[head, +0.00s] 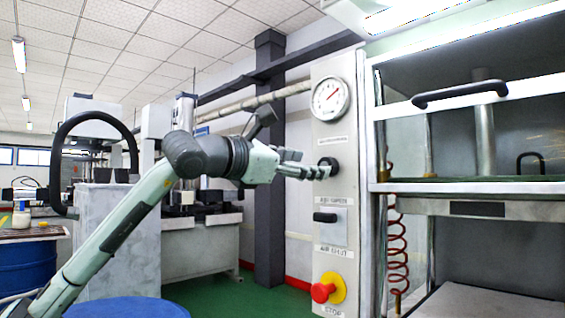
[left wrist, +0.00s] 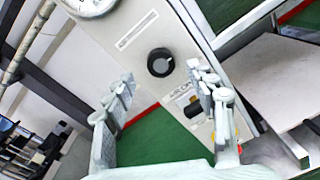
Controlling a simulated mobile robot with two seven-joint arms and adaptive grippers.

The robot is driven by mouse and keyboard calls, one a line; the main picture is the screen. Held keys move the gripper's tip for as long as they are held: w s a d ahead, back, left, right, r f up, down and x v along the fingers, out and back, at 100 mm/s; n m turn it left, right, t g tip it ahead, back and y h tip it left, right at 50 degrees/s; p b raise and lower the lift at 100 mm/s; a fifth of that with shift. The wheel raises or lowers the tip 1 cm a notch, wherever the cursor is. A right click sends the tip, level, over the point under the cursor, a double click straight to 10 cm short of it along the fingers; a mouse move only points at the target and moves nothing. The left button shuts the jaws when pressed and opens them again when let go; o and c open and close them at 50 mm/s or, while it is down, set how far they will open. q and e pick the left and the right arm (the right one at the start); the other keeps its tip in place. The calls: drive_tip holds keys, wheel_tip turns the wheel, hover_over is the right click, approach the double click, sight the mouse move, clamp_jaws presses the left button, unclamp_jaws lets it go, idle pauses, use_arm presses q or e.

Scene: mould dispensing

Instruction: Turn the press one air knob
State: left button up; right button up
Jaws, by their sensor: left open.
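The press control panel (head: 333,120) is a pale upright plate. A round black knob (head: 331,163) sits on it below the gauge, with a small label beneath that I cannot read for certain. My left gripper (head: 305,171) points at this knob from the left, its fingertips close to it. The left wrist view shows the knob (left wrist: 160,62) beyond the two spread fingers, roughly between them and slightly above. The gripper (left wrist: 166,84) is open and empty. No contact with the knob shows. My right gripper is in neither view.
A white dial gauge (head: 330,99) is above the knob. Below it are a black switch (head: 325,217) and a red stop button (head: 322,292) on yellow. The press frame, with a black handle (head: 460,93) and red coiled hose (head: 397,250), stands to the right.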

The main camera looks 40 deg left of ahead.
use_arm(q)
drive_tip(key=s, duration=0.6)
drive_tip(key=shift+s+a, duration=0.35)
drive_tip(key=shift+s, duration=0.05)
idle(0.3)
